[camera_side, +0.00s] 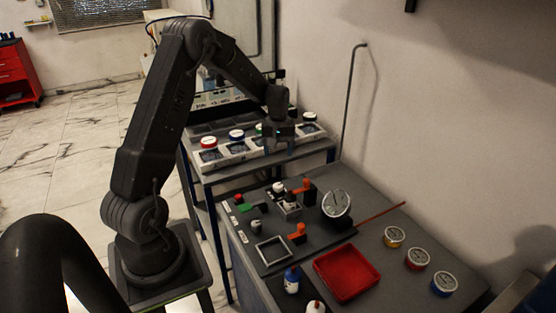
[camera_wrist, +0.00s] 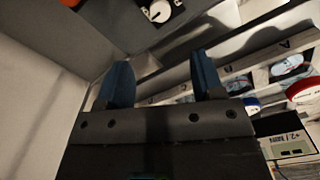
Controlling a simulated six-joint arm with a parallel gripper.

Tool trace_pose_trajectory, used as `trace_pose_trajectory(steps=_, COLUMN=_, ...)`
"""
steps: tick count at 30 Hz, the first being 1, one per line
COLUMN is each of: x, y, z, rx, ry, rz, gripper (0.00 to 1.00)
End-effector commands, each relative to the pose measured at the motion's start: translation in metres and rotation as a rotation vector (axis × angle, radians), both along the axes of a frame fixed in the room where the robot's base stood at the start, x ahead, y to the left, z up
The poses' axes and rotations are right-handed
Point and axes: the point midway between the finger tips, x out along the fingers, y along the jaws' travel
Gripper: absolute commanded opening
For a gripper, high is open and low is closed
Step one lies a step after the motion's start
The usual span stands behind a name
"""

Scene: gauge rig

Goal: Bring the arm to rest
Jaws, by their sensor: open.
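My gripper (camera_side: 279,146) hangs at the end of my bent arm, above the right part of the rack of gauges on the rear bench in the side view. In the wrist view my gripper (camera_wrist: 161,84) shows two blue fingers spread apart with nothing between them. The rack (camera_side: 262,151) holds gauges with coloured rims, among them a red one (camera_side: 209,142) and a blue one (camera_side: 236,134). Part of the rack is hidden behind my gripper. In the wrist view, a red-rimmed gauge (camera_wrist: 304,90) lies at the right edge.
The front bench carries a rig with a dial gauge (camera_side: 336,204), orange handles (camera_side: 298,232), a red tray (camera_side: 346,272), bottles (camera_side: 292,280) and loose gauges (camera_side: 417,259) at the right. A thin pole (camera_side: 348,110) stands by the wall. Open floor lies left of my arm.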

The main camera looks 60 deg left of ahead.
Motion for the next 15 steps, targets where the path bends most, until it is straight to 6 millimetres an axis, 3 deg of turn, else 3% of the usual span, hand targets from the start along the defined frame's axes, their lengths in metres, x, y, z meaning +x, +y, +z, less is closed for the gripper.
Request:
trace_pose_trajectory(steps=11, x=0.000, y=-0.001, z=0.004, rx=0.000, ry=-0.001, rz=-0.002, gripper=0.61)
trace_pose_trajectory(steps=15, x=0.001, y=-0.016, z=0.024, rx=0.016, ry=-0.022, rz=-0.051, gripper=0.61)
